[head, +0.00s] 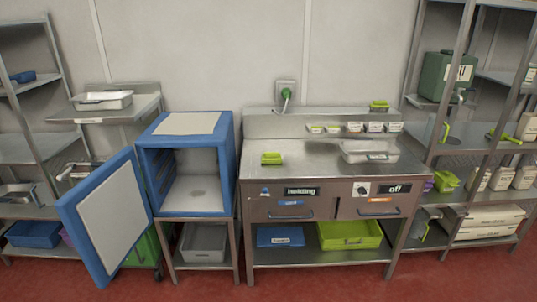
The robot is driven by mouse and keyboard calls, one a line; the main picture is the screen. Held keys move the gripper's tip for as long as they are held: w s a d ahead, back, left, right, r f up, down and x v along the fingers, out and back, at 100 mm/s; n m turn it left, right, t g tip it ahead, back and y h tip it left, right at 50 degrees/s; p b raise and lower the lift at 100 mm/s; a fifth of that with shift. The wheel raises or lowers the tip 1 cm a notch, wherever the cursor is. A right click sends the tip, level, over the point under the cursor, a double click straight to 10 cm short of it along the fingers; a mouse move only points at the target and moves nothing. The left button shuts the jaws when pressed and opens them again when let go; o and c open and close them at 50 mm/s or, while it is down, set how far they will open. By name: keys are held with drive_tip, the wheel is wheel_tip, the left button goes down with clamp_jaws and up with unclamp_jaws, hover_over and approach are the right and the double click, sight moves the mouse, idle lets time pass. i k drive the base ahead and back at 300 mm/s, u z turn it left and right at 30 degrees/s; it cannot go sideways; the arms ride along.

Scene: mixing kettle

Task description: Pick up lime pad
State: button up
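A small lime-green block that looks like a pad (271,158) lies on the left part of the steel counter top (310,175). Another small lime-green item (379,106) sits on the raised back ledge at the right. Both are too small to tell for sure which is the lime pad. My gripper is not in view.
A blue cabinet (228,165) stands left of the counter with its door (108,215) swung open. A clear tray (368,151) stands on the counter's right side. A lime bin (349,235) is on the lower shelf. Steel racks flank both sides. Red floor is clear in front.

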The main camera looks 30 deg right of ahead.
sight(268, 157)
drive_tip(key=u, duration=0.05)
drive_tip(key=i, duration=0.95)
drive_tip(key=u, duration=0.35)
